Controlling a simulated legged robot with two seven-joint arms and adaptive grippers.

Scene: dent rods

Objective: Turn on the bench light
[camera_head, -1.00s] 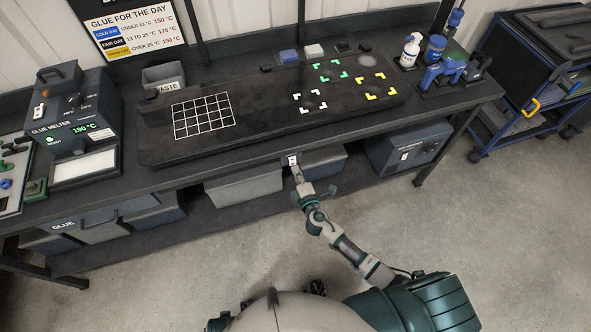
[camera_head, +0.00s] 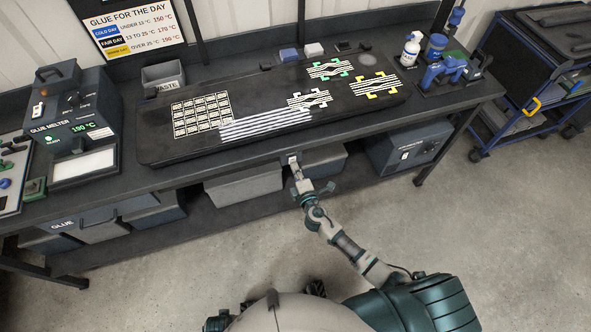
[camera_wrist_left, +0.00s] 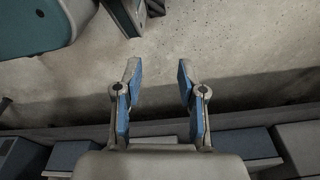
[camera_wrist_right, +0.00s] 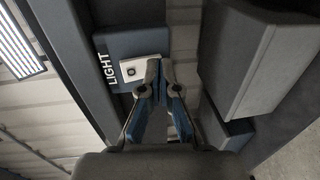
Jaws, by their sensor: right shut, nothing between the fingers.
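The light switch (camera_wrist_right: 145,67) is a pale square plate with a dark round mark. It sits on a blue panel lettered LIGHT under the bench's front edge. In the head view the switch (camera_head: 292,159) is at the bench front. My right gripper (camera_wrist_right: 160,68) is shut and empty, its tips at the switch's edge; I cannot tell if they touch it. It also shows in the head view (camera_head: 296,170). Bright striped light patterns (camera_head: 265,123) lie across the dark bench mat. My left gripper (camera_wrist_left: 156,70) is open and empty over the floor in the left wrist view.
The glue melter (camera_head: 75,125) stands at the bench's left end. Grey bins (camera_head: 245,185) sit on the shelf below the bench, near my right gripper. A blue cart (camera_head: 530,80) stands at the right. The floor in front is clear.

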